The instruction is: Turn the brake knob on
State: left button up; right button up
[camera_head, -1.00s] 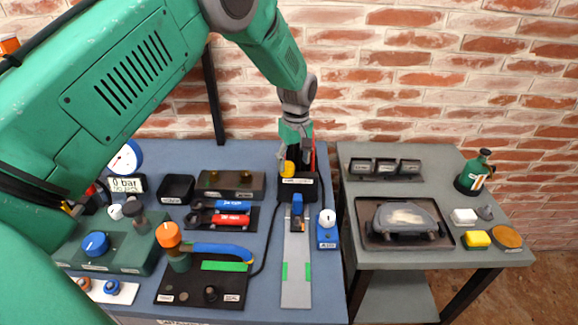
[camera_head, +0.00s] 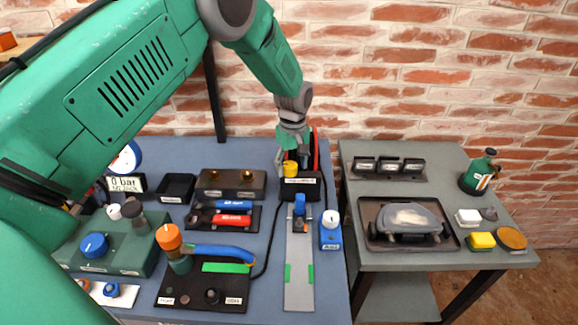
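I cannot read which control is labelled brake. A small blue box with a white knob (camera_head: 330,220) stands right of the grey rail on the blue table. A larger blue knob (camera_head: 94,245) sits on the green box (camera_head: 130,258) at the left. My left gripper (camera_head: 292,165) points down over the black holder (camera_head: 300,186) at the back of the table, behind the white knob. Its fingers look spread, close to a yellow part (camera_head: 290,170) on the holder. Whether they touch it I cannot tell. My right gripper is out of view.
An orange-topped handle (camera_head: 169,237) rises from a black plate at the front. A grey rail (camera_head: 299,270) with a blue clamp lies beside the white knob. A grey side table (camera_head: 400,259) at the right holds a tray, blocks and a green bottle. A brick wall stands behind.

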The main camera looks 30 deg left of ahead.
aim_at(289, 164)
pick_arm(q)
jog(key=shift+s+d+r, duration=0.35)
jog(key=shift+s, duration=0.25)
jog(key=shift+w+d, duration=0.1)
jog(key=shift+w, duration=0.1)
jog(key=shift+w+r, duration=0.2)
jog(key=shift+r, duration=0.05)
jog(key=r, duration=0.2)
jog(key=a+r, duration=0.1)
jog(key=r, duration=0.4)
jog(key=shift+s+a, duration=0.15)
jog(key=shift+s, duration=0.1)
jog(key=shift+d+r, duration=0.2)
jog(key=shift+r, duration=0.85)
jog(key=shift+d+r, duration=0.15)
jog(key=shift+r, duration=0.9)
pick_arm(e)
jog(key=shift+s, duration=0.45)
